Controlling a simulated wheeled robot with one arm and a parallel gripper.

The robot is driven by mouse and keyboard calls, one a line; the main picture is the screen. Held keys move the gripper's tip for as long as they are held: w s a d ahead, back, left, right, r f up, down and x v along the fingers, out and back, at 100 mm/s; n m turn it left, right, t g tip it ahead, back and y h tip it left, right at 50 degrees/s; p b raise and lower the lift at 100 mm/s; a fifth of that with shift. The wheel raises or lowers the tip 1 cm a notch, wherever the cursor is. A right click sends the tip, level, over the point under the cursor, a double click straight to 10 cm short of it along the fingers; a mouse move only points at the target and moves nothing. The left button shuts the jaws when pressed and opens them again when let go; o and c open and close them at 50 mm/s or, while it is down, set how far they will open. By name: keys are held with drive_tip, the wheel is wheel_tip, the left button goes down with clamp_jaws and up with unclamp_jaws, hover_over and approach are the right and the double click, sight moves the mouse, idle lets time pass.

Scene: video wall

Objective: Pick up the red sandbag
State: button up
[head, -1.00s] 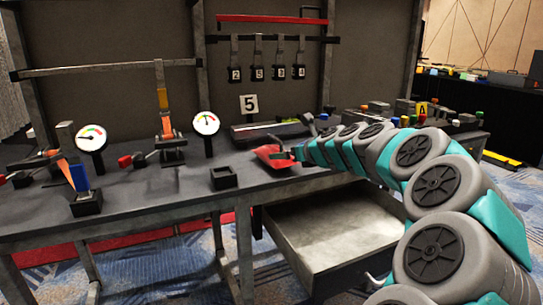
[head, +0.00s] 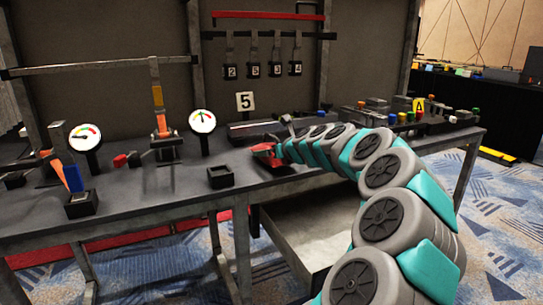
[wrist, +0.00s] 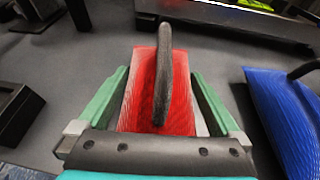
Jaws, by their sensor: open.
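The red sandbag (head: 264,149) lies on the grey workbench (head: 140,193). In the wrist view, the red sandbag (wrist: 178,100) has a dark loop handle (wrist: 164,70) standing up from it. My gripper (wrist: 160,80) is open, with one green finger on each side of the bag. I cannot tell whether the fingers touch it. In the head view my gripper (head: 279,150) is at the bag's right side and partly hides it. The near end of the bag is hidden by the gripper body in the wrist view.
A blue sandbag (wrist: 285,115) lies close to the right of my gripper. A small black open box (head: 220,176) stands left of the red bag. Gauges and clamps stand farther left. An open drawer (head: 300,240) juts out below the bench under my arm.

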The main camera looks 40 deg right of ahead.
drive_tip(key=shift+r, duration=0.1)
clamp_jaws()
idle(0.8)
